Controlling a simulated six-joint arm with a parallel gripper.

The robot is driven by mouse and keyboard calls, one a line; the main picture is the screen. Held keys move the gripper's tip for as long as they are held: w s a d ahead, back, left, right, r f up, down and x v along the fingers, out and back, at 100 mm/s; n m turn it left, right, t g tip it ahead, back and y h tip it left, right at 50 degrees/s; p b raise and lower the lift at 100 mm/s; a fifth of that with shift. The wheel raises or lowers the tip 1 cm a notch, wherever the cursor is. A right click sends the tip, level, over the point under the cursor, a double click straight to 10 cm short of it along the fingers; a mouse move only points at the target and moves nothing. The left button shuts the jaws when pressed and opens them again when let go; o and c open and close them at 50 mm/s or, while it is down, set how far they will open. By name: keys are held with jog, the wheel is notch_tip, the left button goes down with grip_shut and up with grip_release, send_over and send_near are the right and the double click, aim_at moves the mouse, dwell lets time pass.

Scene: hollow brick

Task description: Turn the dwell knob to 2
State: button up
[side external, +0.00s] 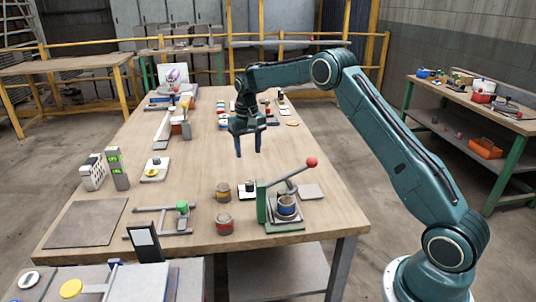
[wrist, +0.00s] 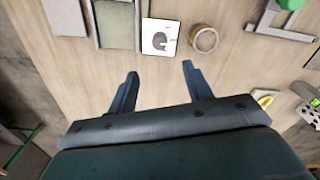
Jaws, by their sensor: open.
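A small white plate with a dark knob (side external: 247,189) lies on the table between a barrel-like cup and the hand press. It also shows in the wrist view as a white square with a dark round knob (wrist: 160,38). I take it as the dwell knob, but its markings are too small to read. My gripper (side external: 248,151) points down, open and empty, above the table behind the plate in the side view. In the wrist view the two fingers (wrist: 160,70) are spread apart, and the plate lies beyond their tips. Nothing hides the knob there.
The green press (side external: 262,203) with a red-balled lever (side external: 310,162) stands right of the plate. A brown cup (side external: 223,191) stands close on its left, a red-banded cup (side external: 224,224) in front. A yellow-knobbed plate (side external: 155,169) lies further left. Bare tabletop lies under my gripper.

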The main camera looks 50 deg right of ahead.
jog(key=shift+r, duration=0.75)
jog(key=shift+r, duration=0.1)
jog(key=s+a+r+n+t, duration=0.1)
jog(key=s+a+r, duration=0.4)
jog(key=s+r, duration=0.35)
jog(key=s+a+r+n+t, duration=0.1)
jog(key=s+a+r+t, duration=0.1)
jog(key=s+a+r, duration=0.5)
jog(key=s+a+f+n+t, duration=0.1)
jog(key=s+a+n+t, duration=0.1)
jog(key=s, duration=2.2)
jog(key=shift+s+a+n+t, duration=0.2)
jog(key=shift+a+n+t, duration=0.1)
jog(key=shift+a+n, duration=0.3)
